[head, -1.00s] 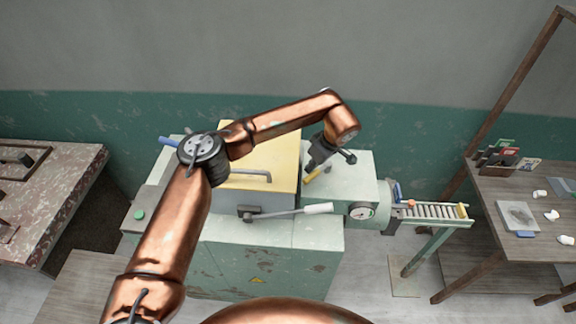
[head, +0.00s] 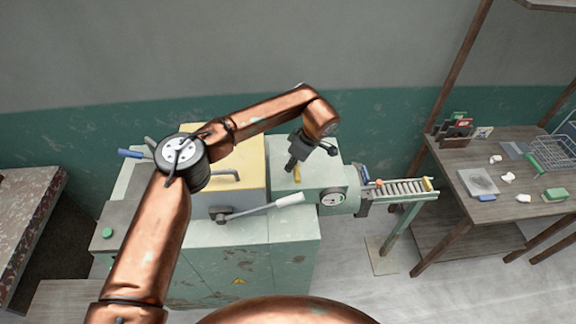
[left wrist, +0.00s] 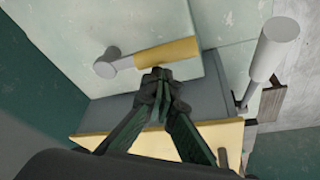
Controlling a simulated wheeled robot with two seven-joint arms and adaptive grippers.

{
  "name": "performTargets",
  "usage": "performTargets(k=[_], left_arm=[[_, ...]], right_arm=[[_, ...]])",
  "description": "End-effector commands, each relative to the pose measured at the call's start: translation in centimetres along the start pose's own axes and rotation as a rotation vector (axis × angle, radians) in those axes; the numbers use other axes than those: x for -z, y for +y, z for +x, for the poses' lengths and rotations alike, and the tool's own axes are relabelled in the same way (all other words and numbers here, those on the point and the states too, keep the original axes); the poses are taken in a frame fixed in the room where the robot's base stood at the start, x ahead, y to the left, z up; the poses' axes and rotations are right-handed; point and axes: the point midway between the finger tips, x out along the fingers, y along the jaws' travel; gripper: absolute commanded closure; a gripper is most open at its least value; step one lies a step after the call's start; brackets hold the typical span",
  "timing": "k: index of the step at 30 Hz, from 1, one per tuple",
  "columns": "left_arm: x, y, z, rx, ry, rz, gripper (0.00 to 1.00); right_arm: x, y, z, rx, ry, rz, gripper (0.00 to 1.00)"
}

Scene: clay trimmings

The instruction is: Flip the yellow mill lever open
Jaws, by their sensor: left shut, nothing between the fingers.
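The yellow mill lever (head: 297,174) sits on top of the pale green mill (head: 335,165), right of the mill's yellow cover (head: 250,160). In the left wrist view the lever (left wrist: 172,52) is a yellow grip on a grey pivot, lying across the pale top. My left gripper (head: 291,167) points down beside the lever. In the left wrist view its fingertips (left wrist: 157,76) are shut and empty, right by the lever's near edge; I cannot tell whether they touch it. My right gripper is not in view.
A white-handled lever (head: 290,199) sticks out at the mill's front; it also shows in the left wrist view (left wrist: 274,48). A small roller conveyor (head: 405,189) leaves the mill's right side. A wooden bench (head: 450,160) with clay pieces stands at the right. The wall is close behind.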

Motion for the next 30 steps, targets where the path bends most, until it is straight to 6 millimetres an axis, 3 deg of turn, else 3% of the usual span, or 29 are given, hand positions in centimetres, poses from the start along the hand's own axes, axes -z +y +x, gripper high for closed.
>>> performTargets(k=[20,30], left_arm=[[-1.2,0.2,-0.4,-0.008,-0.015,0.016,1.0],[2.7,-1.6,-0.8,-0.013,-0.006,0.016,1.0]], right_arm=[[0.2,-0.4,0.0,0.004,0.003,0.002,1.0],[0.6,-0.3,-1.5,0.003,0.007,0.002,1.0]])
